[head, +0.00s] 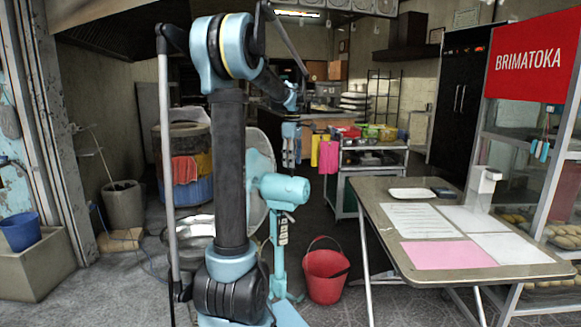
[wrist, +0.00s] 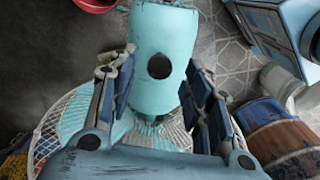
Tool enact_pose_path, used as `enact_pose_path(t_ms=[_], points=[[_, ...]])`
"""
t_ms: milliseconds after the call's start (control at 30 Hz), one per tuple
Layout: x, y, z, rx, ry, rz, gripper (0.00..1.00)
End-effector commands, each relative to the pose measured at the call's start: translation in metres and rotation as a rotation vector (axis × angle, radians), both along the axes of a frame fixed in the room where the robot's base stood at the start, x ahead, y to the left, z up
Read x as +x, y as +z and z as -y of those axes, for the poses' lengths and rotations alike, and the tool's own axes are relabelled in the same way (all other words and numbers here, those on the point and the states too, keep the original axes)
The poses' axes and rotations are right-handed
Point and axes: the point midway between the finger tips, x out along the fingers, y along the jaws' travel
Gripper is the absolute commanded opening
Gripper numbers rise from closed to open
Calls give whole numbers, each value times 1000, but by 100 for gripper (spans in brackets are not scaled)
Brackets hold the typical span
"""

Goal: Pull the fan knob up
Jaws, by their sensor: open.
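The fan is light blue, with a rounded motor housing (head: 285,190) on a stand, left of the table in the head view. In the wrist view the housing (wrist: 165,30) lies below the camera. A dark round spot (wrist: 159,66) on the housing looks like the fan knob seen end-on; its height cannot be told. My gripper (head: 291,163) points down above the housing in the head view. In the wrist view my gripper (wrist: 163,84) is open and empty, with one finger on each side of the housing and the dark spot between them. Contact cannot be told.
The fan's pale grille (wrist: 75,118) is close to my fingers. A red bucket (head: 325,275) stands right of the fan's base. A table (head: 375,190) with papers stands to the right. A blue drum (head: 188,190) stands behind, to the left.

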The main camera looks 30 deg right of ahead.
Motion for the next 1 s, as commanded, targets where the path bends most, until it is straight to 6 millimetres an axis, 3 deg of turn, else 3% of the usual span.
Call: enact_pose_path(t_ms=[300, 500, 1000], points=[[0, 59, 0, -1, 0, -1, 45], [1, 84, 0, -1, 0, -1, 45], [1, 94, 0, -1, -1, -1, 45]])
